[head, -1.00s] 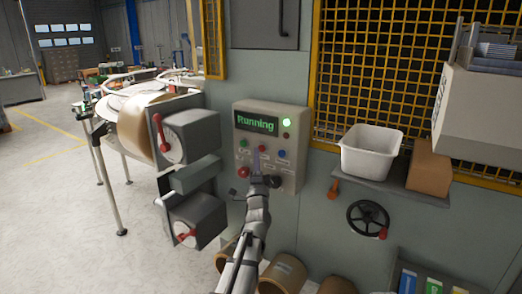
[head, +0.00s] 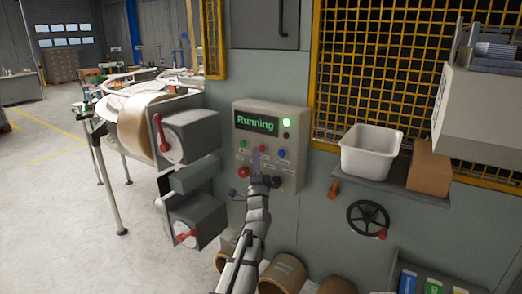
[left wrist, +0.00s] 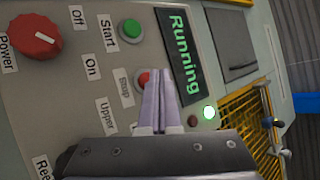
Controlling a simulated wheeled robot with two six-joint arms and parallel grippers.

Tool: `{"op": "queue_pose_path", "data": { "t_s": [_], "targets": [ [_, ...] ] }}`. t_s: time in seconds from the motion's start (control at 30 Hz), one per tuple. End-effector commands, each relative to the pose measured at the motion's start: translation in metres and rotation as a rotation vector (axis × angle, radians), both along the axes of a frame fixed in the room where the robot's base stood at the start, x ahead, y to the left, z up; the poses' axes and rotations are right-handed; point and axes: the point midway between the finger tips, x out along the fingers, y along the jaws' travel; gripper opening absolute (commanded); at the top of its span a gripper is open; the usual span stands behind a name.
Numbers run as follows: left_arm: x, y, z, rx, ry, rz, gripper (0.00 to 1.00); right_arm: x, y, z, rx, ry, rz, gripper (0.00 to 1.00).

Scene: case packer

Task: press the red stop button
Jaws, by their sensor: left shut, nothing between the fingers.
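The red stop button (head: 263,149) is on the grey control panel (head: 297,115), in the row below the display. In the left wrist view the red stop button (left wrist: 143,78) lies beside the label "Stop", partly hidden behind my fingers. My left gripper (head: 256,152) is shut and empty, with its fingertips in front of the panel close to the stop button. In the left wrist view the shut fingers (left wrist: 159,76) overlap the button's edge; I cannot tell whether they touch it. The display (head: 257,124) reads "Running" and a green lamp (head: 286,122) is lit. My right gripper is not in view.
A green start button (left wrist: 131,29) and a red power knob (left wrist: 34,36) are on the same panel. A blue button (head: 282,153) sits right of the stop button. A white bin (head: 369,154) and a handwheel (head: 368,219) are at the right.

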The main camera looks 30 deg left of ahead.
Motion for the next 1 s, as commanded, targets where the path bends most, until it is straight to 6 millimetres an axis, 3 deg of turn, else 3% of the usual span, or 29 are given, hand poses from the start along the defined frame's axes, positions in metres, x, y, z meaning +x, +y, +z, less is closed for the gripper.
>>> {"op": "queue_pose_path", "data": {
  "t_s": [1.0],
  "targets": [
    [0.011, -0.001, 0.0, 0.0, 0.0, 0.0, 0.0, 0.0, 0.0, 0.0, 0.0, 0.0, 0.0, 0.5]
  ]
}}
